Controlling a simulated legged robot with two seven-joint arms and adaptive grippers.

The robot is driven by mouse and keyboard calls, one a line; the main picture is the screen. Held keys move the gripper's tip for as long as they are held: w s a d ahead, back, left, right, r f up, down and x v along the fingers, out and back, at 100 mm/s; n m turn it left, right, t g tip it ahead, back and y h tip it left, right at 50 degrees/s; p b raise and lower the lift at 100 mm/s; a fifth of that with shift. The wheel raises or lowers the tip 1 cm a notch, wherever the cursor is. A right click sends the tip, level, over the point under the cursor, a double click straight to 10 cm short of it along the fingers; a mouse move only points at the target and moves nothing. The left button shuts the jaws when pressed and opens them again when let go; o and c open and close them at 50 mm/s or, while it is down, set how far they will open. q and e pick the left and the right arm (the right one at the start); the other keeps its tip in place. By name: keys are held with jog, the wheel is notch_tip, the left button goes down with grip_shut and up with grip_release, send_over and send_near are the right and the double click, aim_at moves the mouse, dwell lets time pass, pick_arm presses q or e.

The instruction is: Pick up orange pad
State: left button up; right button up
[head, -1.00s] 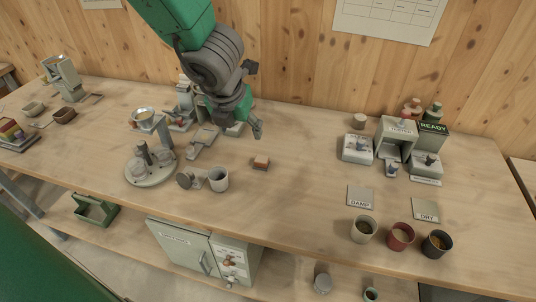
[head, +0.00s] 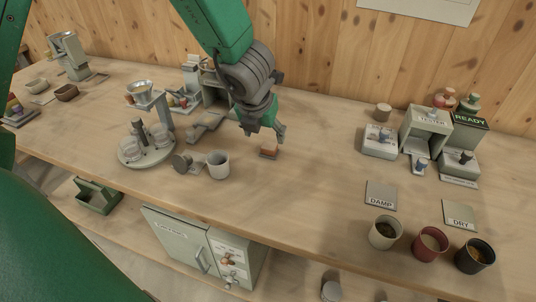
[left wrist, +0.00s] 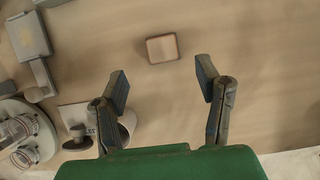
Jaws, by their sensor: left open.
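The orange pad (head: 269,148) is a small block with an orange-brown top, lying on the wooden table. In the left wrist view the pad (left wrist: 162,48) lies ahead of the fingertips, roughly centred between them and apart from both. My left gripper (head: 265,133) is above the table just behind and over the pad in the head view. In the left wrist view my left gripper (left wrist: 162,82) is open with nothing between its fingers. My right gripper is not seen.
A grey-white cup (head: 218,165) stands left of the pad, beside a round stand with glass jars (head: 146,150). The tester (head: 424,130) and several cups, including a red one (head: 430,244), are at the right. The table right of the pad is clear.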

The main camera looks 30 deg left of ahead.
aim_at(270, 145)
pick_arm(q)
jog(key=shift+w+d+f+b, duration=0.15)
jog(key=shift+w+f, duration=0.15)
jog(key=shift+f, duration=0.25)
jog(key=shift+w+d+f+b, duration=0.15)
jog(key=shift+w+f, duration=0.15)
jog(key=shift+f, duration=0.25)
jog(key=shift+w+f, duration=0.1)
jog(key=shift+f, duration=0.25)
jog(key=x, duration=0.2)
jog(key=b+x, duration=0.1)
jog(key=shift+w+a+f, duration=0.15)
jog(key=shift+a+f, duration=0.2)
jog(key=shift+w+a+f, duration=0.15)
jog(key=shift+a+f, duration=0.05)
jog(key=shift+d+r, duration=0.1)
jog(key=shift+c, duration=1.2)
jog(key=shift+d, duration=0.1)
jog(key=c, duration=0.7)
jog(key=shift+d, duration=0.1)
jog(key=shift+c, duration=0.4)
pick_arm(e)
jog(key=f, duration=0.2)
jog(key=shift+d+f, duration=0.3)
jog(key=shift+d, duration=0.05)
